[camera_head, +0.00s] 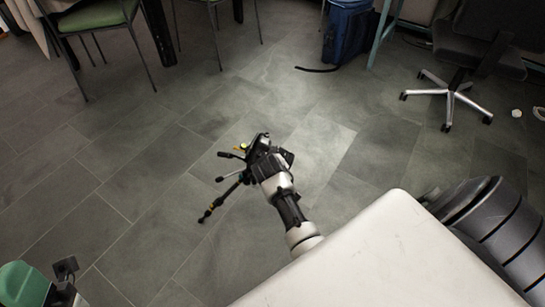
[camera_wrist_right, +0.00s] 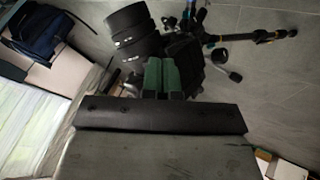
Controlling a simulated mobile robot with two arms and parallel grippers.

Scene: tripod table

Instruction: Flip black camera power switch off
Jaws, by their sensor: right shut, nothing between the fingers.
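The black camera (camera_head: 258,145) sits on top of a black tripod (camera_head: 222,196) that stands on the floor in the middle of the head view. My right arm reaches it from the lower right, with the right gripper at the camera's near side. In the right wrist view, the green fingers of my right gripper (camera_wrist_right: 162,78) are shut and empty, close against or in front of the dark camera (camera_wrist_right: 130,35). I cannot tell whether they touch it. Several tripod handles and a leg show at upper right there. The power switch cannot be made out. My left gripper is not in view.
A white rounded surface (camera_head: 400,250) fills the lower right of the head view. A wheeled office chair (camera_head: 462,90), a blue bag (camera_head: 346,35) and a green-seated chair (camera_head: 92,17) stand farther back. A green object (camera_head: 22,285) is at lower left. Tiled floor left of the tripod is clear.

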